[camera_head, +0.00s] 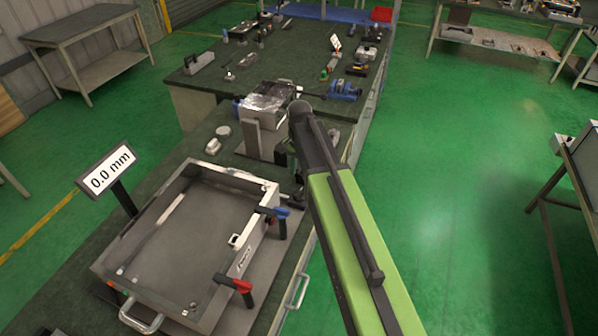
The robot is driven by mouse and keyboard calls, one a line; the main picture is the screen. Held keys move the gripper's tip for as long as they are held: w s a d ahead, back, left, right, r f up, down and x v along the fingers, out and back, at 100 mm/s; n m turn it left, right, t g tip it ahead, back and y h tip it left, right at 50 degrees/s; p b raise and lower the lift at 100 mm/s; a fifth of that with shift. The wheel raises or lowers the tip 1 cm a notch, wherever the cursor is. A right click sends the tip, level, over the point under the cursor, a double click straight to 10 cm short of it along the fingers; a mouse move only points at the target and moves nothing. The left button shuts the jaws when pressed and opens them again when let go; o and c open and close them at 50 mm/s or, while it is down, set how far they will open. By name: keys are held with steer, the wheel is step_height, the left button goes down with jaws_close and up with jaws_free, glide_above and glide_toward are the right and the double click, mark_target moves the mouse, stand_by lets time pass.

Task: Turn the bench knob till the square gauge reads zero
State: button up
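A white sign with a dark border (108,170) stands on a dark post at the left of the bench frame and reads "0.0 mm". A shallow rectangular metal frame (225,172) lies on the near bench. A blue-and-black handle (276,212) is at its right side, and a red-and-black handle (236,284) is at its near right corner. I cannot tell which part is the bench knob. My green arm reaches in from the lower right to a dark joint above the bench edge. My gripper's fingers cannot be made out; the arm hides that area.
A foil-covered box (268,96) on a grey stand is behind the frame, beside a blue motor-like part (345,90). A far bench (215,75) holds several small tools. A side table (85,30) stands at the upper left. Green floor (440,180) is open to the right.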

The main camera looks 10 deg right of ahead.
step_height(320, 180, up, 8)
steer(key=p, duration=0.6)
steer(key=shift+r+p, duration=0.25)
steer(key=shift+p, duration=0.1)
steer(key=shift+f, duration=0.1)
